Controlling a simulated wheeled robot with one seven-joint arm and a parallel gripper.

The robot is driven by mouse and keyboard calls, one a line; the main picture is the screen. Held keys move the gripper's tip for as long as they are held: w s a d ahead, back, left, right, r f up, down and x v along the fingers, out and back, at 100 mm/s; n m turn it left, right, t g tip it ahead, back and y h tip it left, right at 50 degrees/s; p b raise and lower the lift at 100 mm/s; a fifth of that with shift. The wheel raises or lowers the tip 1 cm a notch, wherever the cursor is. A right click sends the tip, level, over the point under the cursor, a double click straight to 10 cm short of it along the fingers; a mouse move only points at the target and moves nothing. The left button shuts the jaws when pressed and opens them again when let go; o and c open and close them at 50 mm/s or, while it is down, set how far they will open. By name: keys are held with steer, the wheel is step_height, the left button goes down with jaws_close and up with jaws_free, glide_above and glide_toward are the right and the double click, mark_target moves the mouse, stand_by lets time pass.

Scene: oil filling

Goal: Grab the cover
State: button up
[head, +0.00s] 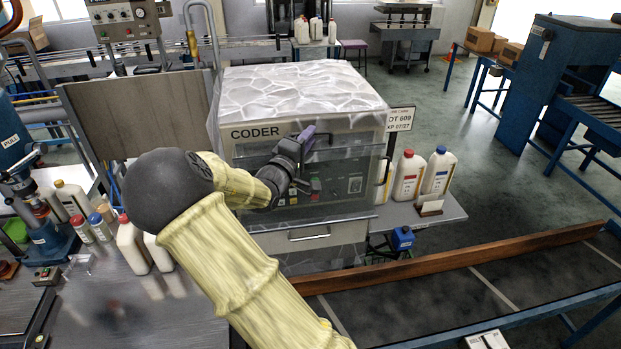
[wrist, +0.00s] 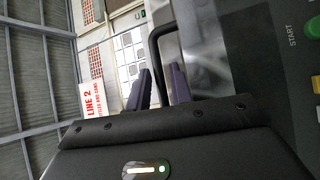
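The clear, see-through cover (head: 362,152) hangs over the front of the white coder machine (head: 262,133). A dark bar handle (wrist: 154,45) shows in the wrist view; I take it to be the cover's handle. My gripper (head: 312,140) is in front of the coder's upper front, with its purple-grey fingers pointing away from me. In the wrist view my gripper (wrist: 160,88) is open, with a gap between its fingers. The handle's lower part lies in or just behind that gap; I cannot tell if it touches a finger. My arm hides part of the coder's left front.
More bottles (head: 133,245) stand on the left bench. A conveyor with a brown rail (head: 450,260) runs along the lower right. The floor (head: 490,150) behind it is clear.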

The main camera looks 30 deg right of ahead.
jaws_close()
steer(key=shift+s, duration=0.15)
stand_by(1.2)
